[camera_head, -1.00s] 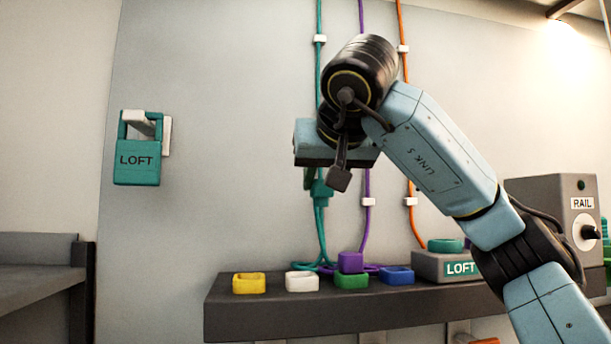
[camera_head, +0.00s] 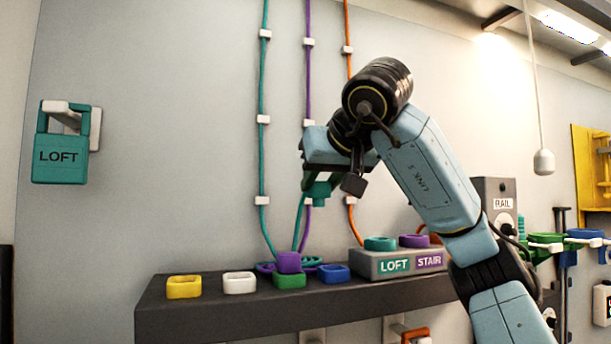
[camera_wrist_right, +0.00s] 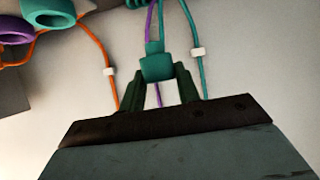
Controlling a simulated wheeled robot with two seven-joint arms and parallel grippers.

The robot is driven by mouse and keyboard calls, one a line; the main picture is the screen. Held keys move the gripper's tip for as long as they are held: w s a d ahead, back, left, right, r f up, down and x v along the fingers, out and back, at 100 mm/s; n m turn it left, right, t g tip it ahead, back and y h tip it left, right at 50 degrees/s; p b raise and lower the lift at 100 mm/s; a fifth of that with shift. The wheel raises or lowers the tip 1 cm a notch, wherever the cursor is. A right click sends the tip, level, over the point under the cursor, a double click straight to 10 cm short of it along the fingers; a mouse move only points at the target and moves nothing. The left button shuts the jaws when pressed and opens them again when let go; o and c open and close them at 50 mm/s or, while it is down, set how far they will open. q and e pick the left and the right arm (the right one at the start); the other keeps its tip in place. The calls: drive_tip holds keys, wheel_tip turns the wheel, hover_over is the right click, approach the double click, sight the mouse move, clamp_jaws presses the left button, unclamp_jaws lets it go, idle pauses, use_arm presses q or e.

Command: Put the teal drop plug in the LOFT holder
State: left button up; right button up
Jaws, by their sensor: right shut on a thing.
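The teal drop plug (camera_head: 319,191) hangs under my right gripper (camera_head: 312,176). In the right wrist view the plug (camera_wrist_right: 157,67) sits between the tips of the two dark fingers (camera_wrist_right: 160,84), which are shut on it. A teal cord runs from the plug. The LOFT holder, a teal ring (camera_head: 380,243) on a grey block (camera_head: 372,267) with a teal LOFT label, is to the right of and below the plug in the head view. The plug is apart from it. My forearm partly covers the gripper's body. My left gripper is not in view.
A purple ring (camera_head: 414,241) marked STAIR sits beside the LOFT ring. Yellow (camera_head: 184,287), white (camera_head: 240,284), green and blue rings line the dark shelf (camera_head: 220,318). Purple and orange cords run down the wall. A teal LOFT piece (camera_head: 60,158) hangs at left.

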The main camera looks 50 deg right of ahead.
drive_tip(key=s+d+p, duration=0.1)
drive_tip(key=s+d, duration=0.5)
drive_tip(key=d, duration=0.4)
drive_tip(key=shift+s+d+p, duration=0.2)
drive_tip(key=shift+p, duration=0.15)
idle(0.3)
